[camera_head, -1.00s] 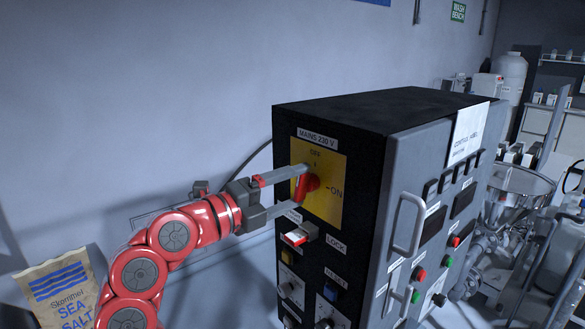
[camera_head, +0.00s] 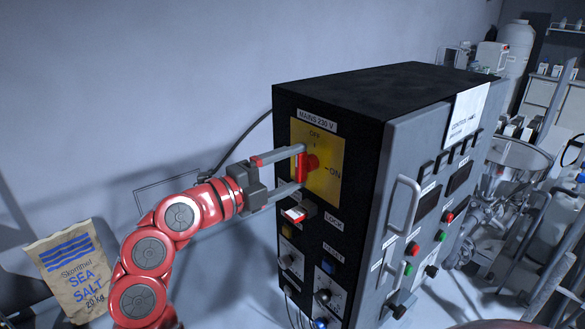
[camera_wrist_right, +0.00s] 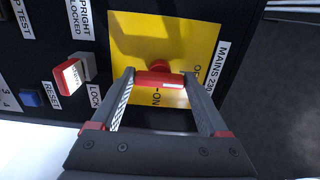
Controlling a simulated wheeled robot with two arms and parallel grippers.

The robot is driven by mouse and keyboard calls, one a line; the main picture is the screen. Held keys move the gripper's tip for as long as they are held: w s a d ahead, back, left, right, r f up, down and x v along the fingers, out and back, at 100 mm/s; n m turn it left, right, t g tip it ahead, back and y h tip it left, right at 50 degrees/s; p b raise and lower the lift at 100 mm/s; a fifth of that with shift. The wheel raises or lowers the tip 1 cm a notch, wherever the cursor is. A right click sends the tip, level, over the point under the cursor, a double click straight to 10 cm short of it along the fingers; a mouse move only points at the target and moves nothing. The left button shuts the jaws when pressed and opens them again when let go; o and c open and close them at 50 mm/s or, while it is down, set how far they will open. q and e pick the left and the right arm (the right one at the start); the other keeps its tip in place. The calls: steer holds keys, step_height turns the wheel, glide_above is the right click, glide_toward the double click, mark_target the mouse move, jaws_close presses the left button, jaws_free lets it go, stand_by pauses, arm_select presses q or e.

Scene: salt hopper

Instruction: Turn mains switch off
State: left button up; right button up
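The mains switch has a red handle (camera_head: 302,168) on a yellow plate (camera_head: 328,185), under a "MAINS 230 V" label on the black side of the cabinet. The handle stands upright, its line toward the OFF mark at the top; ON is at the right. My right gripper (camera_head: 303,167) reaches it from the left, one finger above and one below. In the right wrist view the red handle (camera_wrist_right: 160,79) spans the space between my right gripper's fingers (camera_wrist_right: 159,82), its ends appearing to touch both. My left gripper is not in view.
Just below the switch is a red and white lock part (camera_head: 295,214), close to the lower finger. The grey cabinet door (camera_head: 400,160) has a protruding handle (camera_head: 404,205). A sea salt bag (camera_head: 72,270) stands at lower left. A steel funnel (camera_head: 520,155) is at right.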

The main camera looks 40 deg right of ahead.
steer(key=o, duration=0.3)
steer(key=s+a+b, duration=0.1)
steer(key=a+b, duration=0.3)
steer(key=a, duration=1.3)
steer(key=shift+a, duration=0.25)
steer(key=shift+s, duration=0.1)
